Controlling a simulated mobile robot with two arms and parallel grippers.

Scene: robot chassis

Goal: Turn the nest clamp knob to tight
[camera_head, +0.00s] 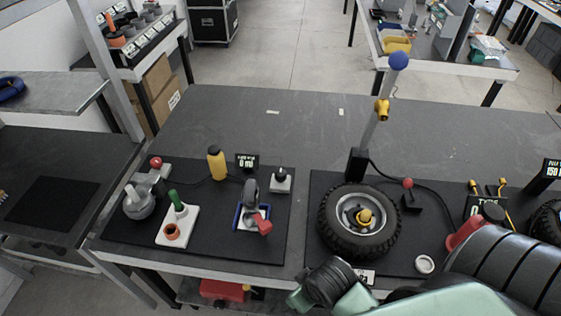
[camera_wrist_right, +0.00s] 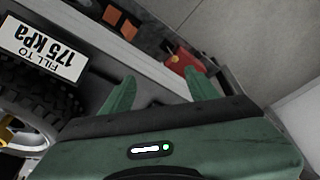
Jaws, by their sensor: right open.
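On the left black mat, a blue nest (camera_head: 238,219) holds a grey device (camera_head: 250,195) with a red part (camera_head: 264,225) at its lower right. A black knob (camera_head: 281,173) on a small white base stands just behind it to the right. I cannot tell for sure which part is the nest clamp knob, nor its setting. My right gripper (camera_wrist_right: 160,92) is open and empty in the wrist view, its two green fingers apart over the table's front edge. In the head view my right arm enters from the lower right, well to the right of the nest. My left gripper is not in view.
A tyre (camera_head: 326,226) lies on the right mat, close to my right arm, with a post behind it. A yellow bottle (camera_head: 216,163), a green handle (camera_head: 176,202) and a red-topped device (camera_head: 141,203) stand on the left mat. The table's rear is mostly clear.

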